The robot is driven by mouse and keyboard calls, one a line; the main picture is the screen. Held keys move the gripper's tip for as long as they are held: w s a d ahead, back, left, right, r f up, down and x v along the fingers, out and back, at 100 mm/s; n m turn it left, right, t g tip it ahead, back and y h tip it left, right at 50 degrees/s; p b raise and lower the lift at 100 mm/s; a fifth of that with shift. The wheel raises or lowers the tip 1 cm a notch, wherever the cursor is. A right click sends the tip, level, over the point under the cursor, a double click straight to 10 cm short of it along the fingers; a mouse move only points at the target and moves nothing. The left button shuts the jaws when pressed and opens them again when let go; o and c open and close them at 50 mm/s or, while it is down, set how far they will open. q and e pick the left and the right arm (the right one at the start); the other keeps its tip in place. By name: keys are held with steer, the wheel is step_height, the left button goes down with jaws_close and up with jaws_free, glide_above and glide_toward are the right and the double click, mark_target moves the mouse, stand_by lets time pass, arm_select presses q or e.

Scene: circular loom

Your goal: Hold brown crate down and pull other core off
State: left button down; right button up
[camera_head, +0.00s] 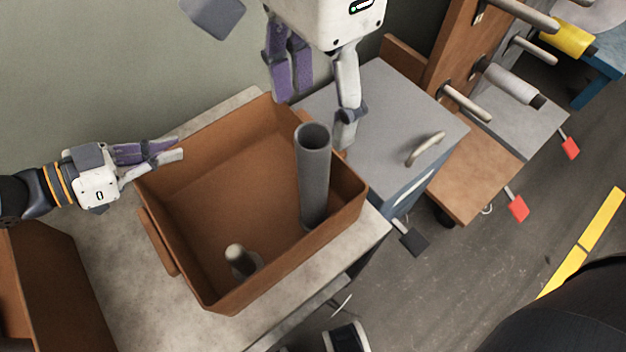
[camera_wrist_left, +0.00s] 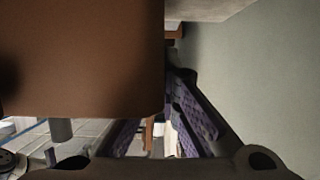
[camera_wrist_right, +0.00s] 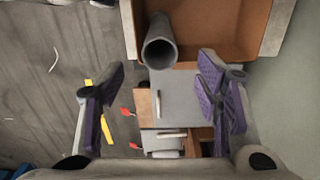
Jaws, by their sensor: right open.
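The brown crate (camera_head: 225,160) is open-topped on a pale worktop. A tall grey core (camera_head: 313,180) stands upright in its right corner; its hollow end also shows in the right wrist view (camera_wrist_right: 160,50). A short pale-topped peg (camera_head: 238,258) with a grey base stands near the crate's front corner. My left gripper (camera_head: 180,150) is at the crate's left rim, its fingers close together; whether they clamp the wall is unclear. The crate fills much of the left wrist view (camera_wrist_left: 80,60). My right gripper (camera_head: 318,112) is open and empty, above and behind the core.
A grey cabinet (camera_head: 375,110) with a handle stands right behind the crate. A wooden frame (camera_head: 460,50) with metal rods and a grey roll is at the upper right. Another brown box (camera_head: 50,290) is at the lower left. The worktop (camera_head: 110,250) left of the crate is clear.

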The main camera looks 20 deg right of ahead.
mark_target(314, 187)
step_height(314, 187, down, 12)
steer(key=shift+f, duration=0.1)
stand_by(0.4)
steer(key=shift+c, duration=0.5)
jaws_close()
